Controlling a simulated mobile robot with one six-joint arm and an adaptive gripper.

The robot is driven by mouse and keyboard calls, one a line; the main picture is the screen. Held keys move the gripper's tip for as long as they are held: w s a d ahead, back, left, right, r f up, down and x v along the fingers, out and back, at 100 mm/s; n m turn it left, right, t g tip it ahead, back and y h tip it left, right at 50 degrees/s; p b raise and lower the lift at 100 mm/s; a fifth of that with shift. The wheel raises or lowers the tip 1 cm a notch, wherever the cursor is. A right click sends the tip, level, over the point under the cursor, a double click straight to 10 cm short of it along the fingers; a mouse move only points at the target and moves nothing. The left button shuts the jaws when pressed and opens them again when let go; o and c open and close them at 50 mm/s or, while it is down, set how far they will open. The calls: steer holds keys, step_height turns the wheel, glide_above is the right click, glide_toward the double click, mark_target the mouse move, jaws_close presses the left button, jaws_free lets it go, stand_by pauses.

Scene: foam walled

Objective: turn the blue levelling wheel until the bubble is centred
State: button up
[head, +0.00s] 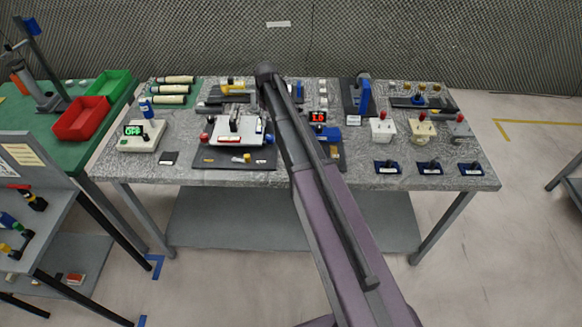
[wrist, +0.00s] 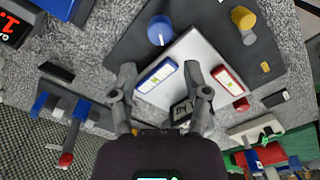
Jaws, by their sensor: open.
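The blue levelling wheel (wrist: 160,30) is a round knob at the upper edge of a white plate (wrist: 190,52) in the wrist view. In the head view the wheel (head: 269,138) is at the plate's right side. A blue-framed vial (wrist: 157,77) and a red-framed vial (wrist: 228,80) lie on the plate; their bubbles are too small to place. My gripper (wrist: 160,70) is open and empty, its fingers spread above the plate around the blue-framed vial in the picture. The wheel is beyond the fingertips, not between them.
A red-digit display (head: 318,116) stands to the right in the head view.

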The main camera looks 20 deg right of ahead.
steer(key=shift+r+p, duration=2.45)
steer(key=shift+r, duration=0.3)
steer(key=s+f+m+b, duration=0.3)
steer(key=s+m, duration=0.2)
steer(key=s, duration=2.3)
steer(key=shift+s, duration=0.3)
steer(key=shift+a+f, duration=0.1)
steer(key=shift+s, duration=0.1)
